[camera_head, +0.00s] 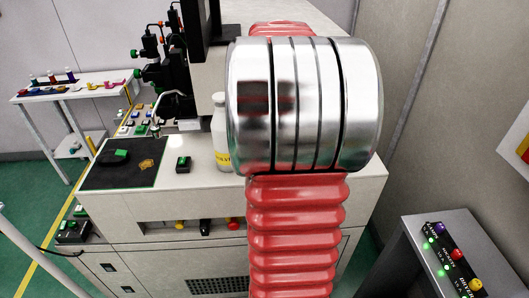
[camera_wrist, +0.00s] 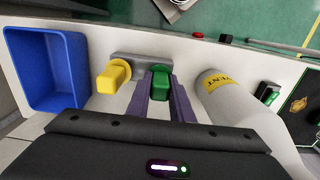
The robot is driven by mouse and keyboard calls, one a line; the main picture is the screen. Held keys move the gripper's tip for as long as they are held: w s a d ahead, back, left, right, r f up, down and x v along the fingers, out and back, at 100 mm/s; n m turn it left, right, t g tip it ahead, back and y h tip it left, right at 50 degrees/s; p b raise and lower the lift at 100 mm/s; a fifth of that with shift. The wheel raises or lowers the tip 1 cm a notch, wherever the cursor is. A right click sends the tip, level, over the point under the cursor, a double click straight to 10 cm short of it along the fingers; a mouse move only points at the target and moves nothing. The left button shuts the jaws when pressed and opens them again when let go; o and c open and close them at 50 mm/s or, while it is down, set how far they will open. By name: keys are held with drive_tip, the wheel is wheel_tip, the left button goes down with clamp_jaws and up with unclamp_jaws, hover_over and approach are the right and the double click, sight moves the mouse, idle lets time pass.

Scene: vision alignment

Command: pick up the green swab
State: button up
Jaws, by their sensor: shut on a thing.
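In the wrist view the green swab (camera_wrist: 159,84) shows its blocky green handle at the middle. My gripper (camera_wrist: 161,80) has its two purple fingers on either side of the handle and is shut on it. The swab is at the grey holder (camera_wrist: 137,60); I cannot tell whether it is seated in it or raised. A yellow swab (camera_wrist: 113,75) stands to the left in the same holder. In the head view my own arm hides the gripper, the swabs and the holder.
A blue bin (camera_wrist: 47,68) is left of the holder. A white bottle with a yellow label (camera_wrist: 229,94) lies close to the right; it also shows in the head view (camera_head: 220,132). A black mat (camera_head: 122,165) is on the white bench (camera_head: 200,195). A grey stand (camera_head: 455,250) is at the right.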

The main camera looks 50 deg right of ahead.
clamp_jaws()
wheel_tip(320, 180, up, 10)
idle(0.5)
idle(0.3)
drive_tip(key=shift+o, duration=1.2)
unclamp_jaws()
drive_tip(key=shift+c, duration=1.4)
drive_tip(key=shift+s, duration=0.1)
